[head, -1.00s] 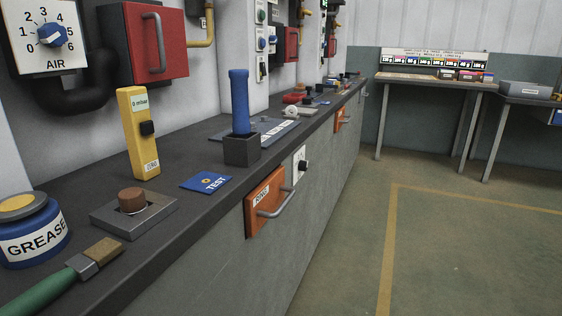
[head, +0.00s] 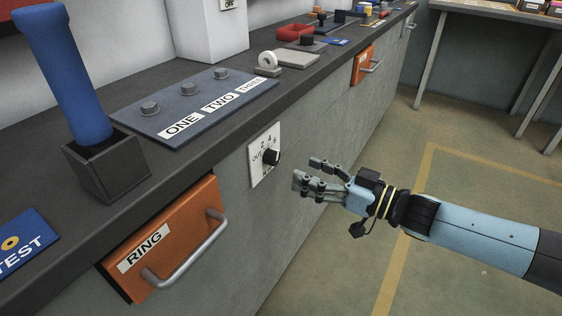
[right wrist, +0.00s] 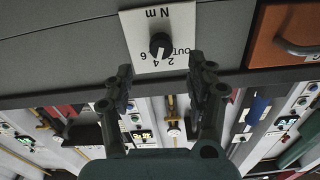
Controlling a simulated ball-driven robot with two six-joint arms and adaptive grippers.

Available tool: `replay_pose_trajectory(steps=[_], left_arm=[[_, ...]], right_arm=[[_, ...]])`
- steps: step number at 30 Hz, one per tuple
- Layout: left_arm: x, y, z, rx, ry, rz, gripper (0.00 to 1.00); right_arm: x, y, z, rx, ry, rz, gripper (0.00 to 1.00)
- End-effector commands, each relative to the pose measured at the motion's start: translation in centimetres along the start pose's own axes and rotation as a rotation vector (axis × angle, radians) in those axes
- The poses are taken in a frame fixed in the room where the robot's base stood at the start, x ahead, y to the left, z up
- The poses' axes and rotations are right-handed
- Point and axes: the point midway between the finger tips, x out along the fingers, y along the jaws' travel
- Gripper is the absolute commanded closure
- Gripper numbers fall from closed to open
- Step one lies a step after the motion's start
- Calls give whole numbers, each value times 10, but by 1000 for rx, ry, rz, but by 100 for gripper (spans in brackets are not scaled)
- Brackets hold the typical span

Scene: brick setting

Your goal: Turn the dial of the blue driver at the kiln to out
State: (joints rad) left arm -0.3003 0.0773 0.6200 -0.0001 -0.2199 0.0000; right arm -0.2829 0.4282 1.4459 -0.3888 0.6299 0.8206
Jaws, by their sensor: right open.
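The blue driver (head: 65,75) stands tilted in a dark square holder (head: 107,172) on the counter at the left of the head view. On the counter's front face, a white dial plate (head: 256,172) carries a black knob (head: 271,157). In the right wrist view the plate (right wrist: 148,22) shows upside down, with OUT, 2, 4, 6 and N m around the knob (right wrist: 160,44). I cannot tell which mark the knob points to. My right gripper (head: 306,171) is open and apart from the knob; its fingers (right wrist: 160,68) show below it in the wrist view. My left gripper is not in view.
An orange RING drawer (head: 165,245) with a grey handle (head: 190,262) sticks out left of the dial. A plate labelled ONE and TWO (head: 150,118) lies on the counter above. The floor to the right is clear.

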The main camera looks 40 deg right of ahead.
Motion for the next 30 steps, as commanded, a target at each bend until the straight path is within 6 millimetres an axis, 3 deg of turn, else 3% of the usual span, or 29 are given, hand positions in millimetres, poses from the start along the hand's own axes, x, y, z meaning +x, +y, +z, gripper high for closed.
replay_pose_trajectory(steps=[3, 10, 15, 23, 30], left_arm=[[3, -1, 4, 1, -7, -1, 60], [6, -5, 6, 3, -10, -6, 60], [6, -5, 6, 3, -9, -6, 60], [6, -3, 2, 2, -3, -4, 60], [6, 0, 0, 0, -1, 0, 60]], right_arm=[[27, 0, 0, 1, 4, 2, 43], [63, 1, 1, 1, 0, 4, 43], [74, 1, 1, 1, -1, 4, 43], [75, 1, 1, 1, -2, 4, 43], [74, 1, 1, 1, -2, 4, 75]])
